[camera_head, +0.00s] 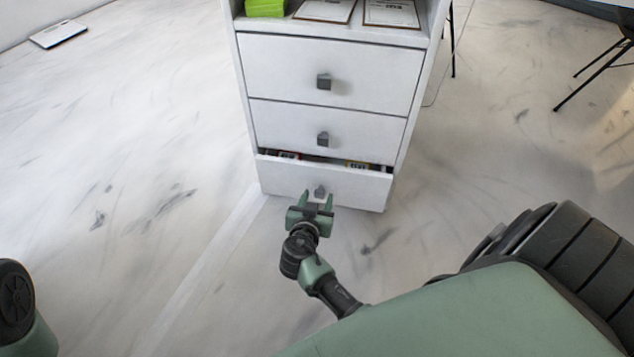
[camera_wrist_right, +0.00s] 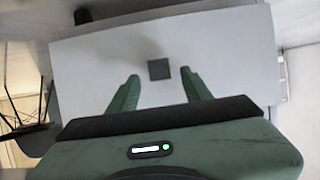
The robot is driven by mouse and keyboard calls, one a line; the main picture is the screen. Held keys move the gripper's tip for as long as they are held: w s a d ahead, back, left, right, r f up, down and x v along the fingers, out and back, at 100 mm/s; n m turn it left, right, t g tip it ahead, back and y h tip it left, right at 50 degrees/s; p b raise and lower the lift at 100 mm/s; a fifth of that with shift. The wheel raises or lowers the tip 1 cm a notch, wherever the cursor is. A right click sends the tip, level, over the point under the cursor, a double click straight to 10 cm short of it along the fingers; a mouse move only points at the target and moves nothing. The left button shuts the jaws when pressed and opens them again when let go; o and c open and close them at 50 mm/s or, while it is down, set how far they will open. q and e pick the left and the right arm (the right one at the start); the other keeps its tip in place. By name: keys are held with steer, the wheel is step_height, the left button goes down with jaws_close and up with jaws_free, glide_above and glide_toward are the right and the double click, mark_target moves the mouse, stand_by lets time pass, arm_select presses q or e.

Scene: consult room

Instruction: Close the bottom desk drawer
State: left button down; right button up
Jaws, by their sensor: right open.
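The white desk unit has three drawers with square grey knobs. The bottom drawer (camera_head: 283,174) stands partly out, and a few small items show in the gap at its top. My right gripper (camera_head: 317,201) is in front of this drawer, its two green fingers apart on either side of the bottom drawer's knob (camera_head: 320,190). In the right wrist view the knob (camera_wrist_right: 159,69) lies between and just beyond the open fingertips (camera_wrist_right: 157,78); I cannot tell whether anything touches. My left gripper does not show.
The middle drawer (camera_head: 284,127) and top drawer (camera_head: 285,70) are shut. An open shelf above holds a green object (camera_head: 265,8) and framed papers (camera_head: 391,13). Chair legs (camera_head: 592,76) stand at the right. A flat white object (camera_head: 58,34) lies on the floor far left. Floor around the unit is mostly clear.

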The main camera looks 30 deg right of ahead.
steer(key=shift+x, duration=1.05)
jaws_close()
stand_by(0.7)
